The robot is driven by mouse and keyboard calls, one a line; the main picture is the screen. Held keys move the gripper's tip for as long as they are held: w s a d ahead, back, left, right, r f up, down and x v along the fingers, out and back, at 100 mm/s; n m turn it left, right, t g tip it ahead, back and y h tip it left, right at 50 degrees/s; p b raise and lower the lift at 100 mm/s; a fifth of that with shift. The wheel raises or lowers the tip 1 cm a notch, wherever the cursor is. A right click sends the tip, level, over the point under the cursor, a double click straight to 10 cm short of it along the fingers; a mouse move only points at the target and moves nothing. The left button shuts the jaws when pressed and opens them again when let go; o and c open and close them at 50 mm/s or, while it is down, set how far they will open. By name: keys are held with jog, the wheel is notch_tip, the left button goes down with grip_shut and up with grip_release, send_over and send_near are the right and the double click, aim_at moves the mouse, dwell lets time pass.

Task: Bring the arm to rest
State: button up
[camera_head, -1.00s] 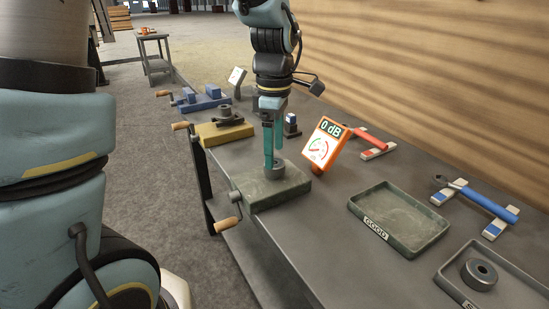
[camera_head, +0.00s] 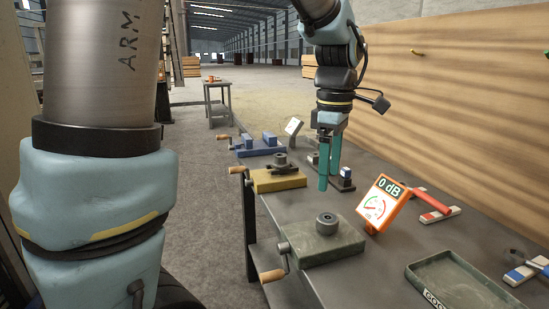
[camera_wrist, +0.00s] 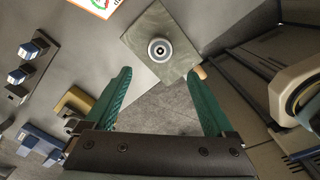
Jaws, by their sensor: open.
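My gripper (camera_head: 329,175) hangs above the workbench, its two green fingers apart and empty. In the wrist view my gripper (camera_wrist: 165,88) also shows open, with nothing between the fingers. A grey-green block with a crank (camera_head: 318,246) stands on the bench below and in front of the gripper. A round metal ring (camera_head: 326,222) sits on top of it. In the wrist view the ring (camera_wrist: 160,49) lies beyond the fingertips, apart from them.
An orange display reading 0 dB (camera_head: 381,206) stands right of the block. A yellow fixture (camera_head: 278,181) and a blue one (camera_head: 262,148) stand farther back. A green tray (camera_head: 461,287) is at the front right. A wooden wall (camera_head: 450,95) rises behind the bench.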

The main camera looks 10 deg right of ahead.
jog(key=a+f+m, duration=0.5)
jog(key=a+m, duration=0.1)
jog(key=a, duration=0.6)
jog(key=a+f+m+t, duration=0.1)
jog(key=a+f+m, duration=0.5)
jog(key=a, duration=0.7)
jog(key=shift+w+f+t, duration=0.3)
jog(key=shift+w, duration=0.15)
